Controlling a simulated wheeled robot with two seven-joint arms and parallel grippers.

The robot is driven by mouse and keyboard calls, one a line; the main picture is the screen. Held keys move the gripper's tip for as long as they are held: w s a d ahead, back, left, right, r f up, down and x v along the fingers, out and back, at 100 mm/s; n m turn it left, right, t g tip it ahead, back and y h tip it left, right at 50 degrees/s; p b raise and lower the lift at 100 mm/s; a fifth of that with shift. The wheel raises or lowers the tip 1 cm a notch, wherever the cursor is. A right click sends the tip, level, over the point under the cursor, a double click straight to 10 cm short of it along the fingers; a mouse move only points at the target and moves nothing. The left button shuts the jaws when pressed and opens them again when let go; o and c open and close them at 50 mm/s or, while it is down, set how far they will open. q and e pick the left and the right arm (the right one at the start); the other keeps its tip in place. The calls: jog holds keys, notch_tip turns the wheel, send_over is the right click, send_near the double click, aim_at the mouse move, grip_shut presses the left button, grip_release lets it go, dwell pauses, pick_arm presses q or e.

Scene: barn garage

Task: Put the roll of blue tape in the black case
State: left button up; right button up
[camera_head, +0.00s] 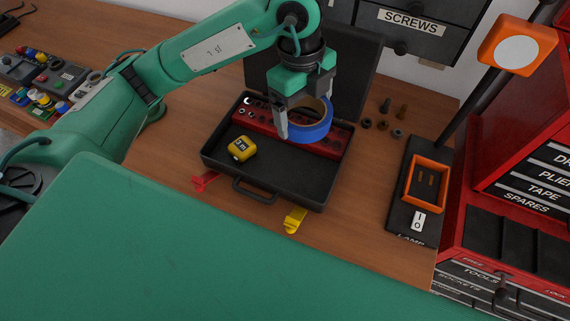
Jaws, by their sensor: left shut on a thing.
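The black case (311,186) lies open on the wooden bench, its lid raised at the back. My left gripper (300,122) is above the case, pointing down. It is shut on the roll of blue tape (319,132), which appears held over the back right part of the case. One finger shows at the roll's left side; the other finger is hidden. I cannot tell whether the roll touches anything below it. My right gripper is not in view.
Inside the case are a yellow tape measure (242,148) and a red socket rail (334,145). A lamp base (410,209) and red tool chest (470,215) stand right. The case's front right floor is clear.

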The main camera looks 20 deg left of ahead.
pick_arm(q)
send_over(299, 174)
jog(key=f, duration=1.5)
jog(key=shift+a+f, duration=0.1)
jog(key=shift+a, duration=0.1)
jog(key=shift+f+p, duration=0.6)
jog(key=shift+f, duration=1.8)
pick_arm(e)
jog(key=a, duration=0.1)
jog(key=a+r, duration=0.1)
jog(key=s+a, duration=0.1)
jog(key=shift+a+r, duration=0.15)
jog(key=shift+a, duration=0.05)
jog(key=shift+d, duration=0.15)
pick_arm(q)
jog(key=shift+f, duration=0.1)
jog(key=o, duration=0.7)
jog(key=shift+o, duration=0.7)
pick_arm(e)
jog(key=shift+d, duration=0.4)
